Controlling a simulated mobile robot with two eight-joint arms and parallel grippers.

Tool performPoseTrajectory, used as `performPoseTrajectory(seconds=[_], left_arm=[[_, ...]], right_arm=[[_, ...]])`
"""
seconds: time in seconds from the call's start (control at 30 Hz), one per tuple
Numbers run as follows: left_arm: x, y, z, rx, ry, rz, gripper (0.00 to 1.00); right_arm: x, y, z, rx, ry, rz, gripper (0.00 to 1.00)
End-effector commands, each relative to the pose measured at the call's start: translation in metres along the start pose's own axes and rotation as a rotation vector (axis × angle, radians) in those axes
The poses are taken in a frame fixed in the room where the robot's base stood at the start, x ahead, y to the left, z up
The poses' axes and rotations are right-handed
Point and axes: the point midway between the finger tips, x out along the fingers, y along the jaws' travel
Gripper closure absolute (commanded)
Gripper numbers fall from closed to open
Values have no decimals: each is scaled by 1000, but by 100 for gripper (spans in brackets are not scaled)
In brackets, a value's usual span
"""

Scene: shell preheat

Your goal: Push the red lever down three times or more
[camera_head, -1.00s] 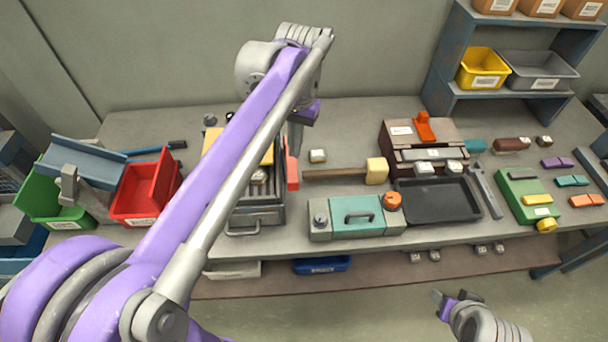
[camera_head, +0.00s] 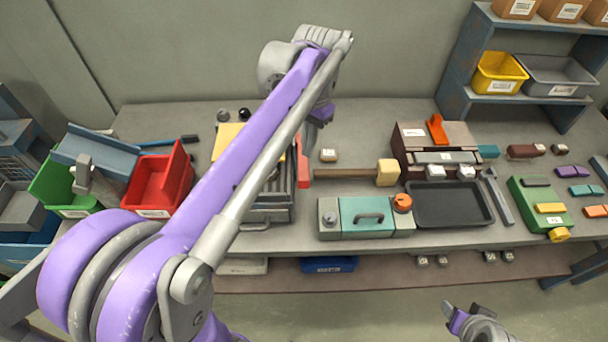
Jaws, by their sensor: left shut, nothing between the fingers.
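The red lever (camera_head: 304,172) shows as a narrow red piece at the right side of a grey machine (camera_head: 268,215) with a yellow plate. My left arm crosses in front and hides much of this machine. My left gripper (camera_head: 313,143) is shut and empty, pointing down just above and behind the lever's upper end. I cannot tell whether it touches the lever. My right gripper (camera_head: 461,308) is open and empty, low at the bottom right, in front of the table.
A wooden-handled mallet (camera_head: 388,172), a teal box (camera_head: 367,217) and a black tray (camera_head: 448,204) lie right of the lever. A brown machine with an orange lever (camera_head: 437,129) stands behind the tray. Red (camera_head: 158,182) and green bins are at left.

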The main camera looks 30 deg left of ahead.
Motion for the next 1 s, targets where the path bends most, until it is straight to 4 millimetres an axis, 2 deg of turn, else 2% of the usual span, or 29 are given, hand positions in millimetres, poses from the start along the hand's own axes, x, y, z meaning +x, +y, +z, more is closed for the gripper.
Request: performPoseTrajectory(seconds=[0.03,0.33,0.47,0.83,1.0], left_arm=[[11,0,1,0,-4,1,100],[49,0,1,-1,-3,0,100],[55,0,0,-1,-2,0,100],[55,0,0,-1,0,0,100],[67,0,-1,0,-2,0,100]], right_arm=[[6,0,8,0,-8,0,50],[25,0,33,0,-31,0,50],[28,0,37,0,-34,0,50],[28,0,36,0,-34,0,50],[34,0,43,0,-40,0,50]])
